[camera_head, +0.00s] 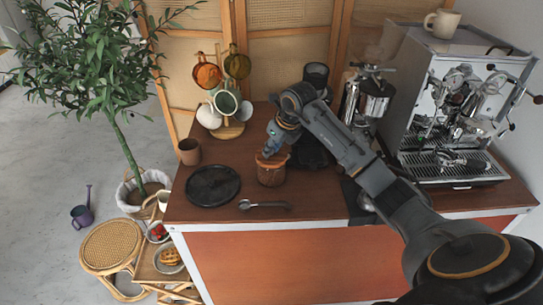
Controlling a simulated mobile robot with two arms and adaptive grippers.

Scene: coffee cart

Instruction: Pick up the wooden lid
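A small wooden jar (270,177) stands on the brown cart top, near the middle of the view. Its wooden lid (263,160) is on or just over the jar's top; I cannot tell whether there is a gap. My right gripper (273,151) points down from above at the lid, touching it or very close. Its fingers are small and partly hidden by the gripper body, so I cannot see whether they are open or shut. My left gripper is out of view.
A round black tray (213,198), a metal spoon-like tool (264,205) and a brown cup (188,151) lie around the jar. A mug rack (229,131) stands behind. A grinder (367,104) and an espresso machine (452,115) fill the right side.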

